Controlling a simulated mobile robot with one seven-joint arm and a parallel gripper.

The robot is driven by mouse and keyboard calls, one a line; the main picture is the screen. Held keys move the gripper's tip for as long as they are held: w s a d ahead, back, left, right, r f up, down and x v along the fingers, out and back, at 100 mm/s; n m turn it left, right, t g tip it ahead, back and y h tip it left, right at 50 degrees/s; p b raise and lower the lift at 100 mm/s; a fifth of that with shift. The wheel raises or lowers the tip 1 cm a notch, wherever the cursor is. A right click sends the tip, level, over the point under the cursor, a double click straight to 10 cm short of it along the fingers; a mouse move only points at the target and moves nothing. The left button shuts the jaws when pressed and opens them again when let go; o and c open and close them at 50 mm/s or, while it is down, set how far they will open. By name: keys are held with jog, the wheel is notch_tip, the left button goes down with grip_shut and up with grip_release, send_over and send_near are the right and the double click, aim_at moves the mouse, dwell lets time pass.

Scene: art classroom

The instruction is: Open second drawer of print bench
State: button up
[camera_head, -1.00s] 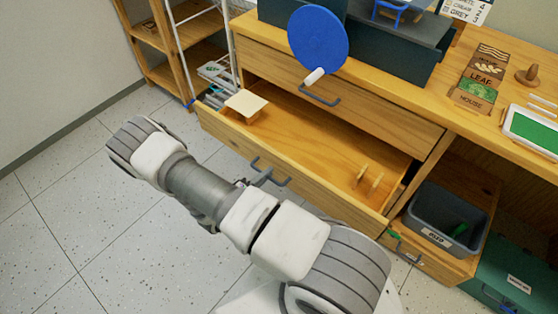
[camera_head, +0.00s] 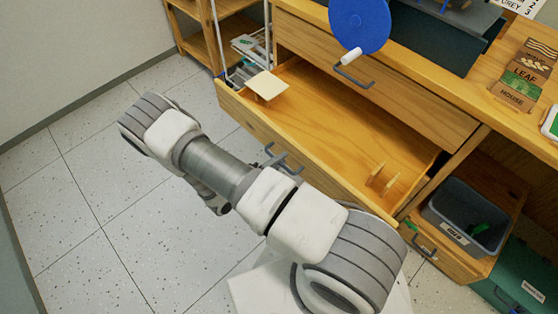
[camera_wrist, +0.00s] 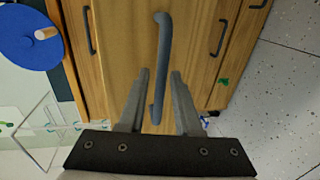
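The print bench (camera_head: 455,85) is wooden, with a blue wheel on top. Its second drawer (camera_head: 330,130) stands pulled well out, its inside showing below the closed top drawer (camera_head: 385,70). The open drawer's grey bar handle (camera_head: 287,160) is on its front, beside my arm; it also shows in the wrist view (camera_wrist: 162,50). My gripper (camera_wrist: 159,74) is open in the wrist view, with a finger on each side of the handle's lower part and gaps to both. In the head view my arm mostly hides the gripper.
The drawer holds a small cream table-like piece (camera_head: 267,85) and two small upright wooden pieces (camera_head: 382,180). A shelf (camera_head: 195,35) stands at back left. The floor at left is clear.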

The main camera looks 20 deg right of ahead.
jog(key=shift+o, duration=0.6)
jog(key=p+v, duration=0.2)
jog(key=v, duration=1.5)
jog(key=shift+a, duration=0.2)
jog(key=shift+s, duration=0.1)
jog(key=d+r+m+g+y, duration=0.2)
jog(key=d+r+g+y, duration=0.15)
jog(key=r, duration=0.95)
jog(key=d+r+m+g+y, duration=0.2)
jog(key=r+g+y, duration=0.2)
jog(key=r, duration=0.9)
jog(key=s+d+r+t+y, duration=0.3)
jog(key=s+r+t, duration=0.15)
jog(key=r, duration=0.35)
jog(key=s+d+r+t+y, duration=0.25)
jog(key=s+r+y, duration=0.2)
jog(key=r, duration=0.35)
notch_tip(320, 180, up, 17)
jog(key=p, duration=1.7)
jog(key=shift+s+a+r+h+p, duration=0.25)
jog(key=shift+s+h+p, duration=0.05)
jog(key=shift+s+p, duration=0.1)
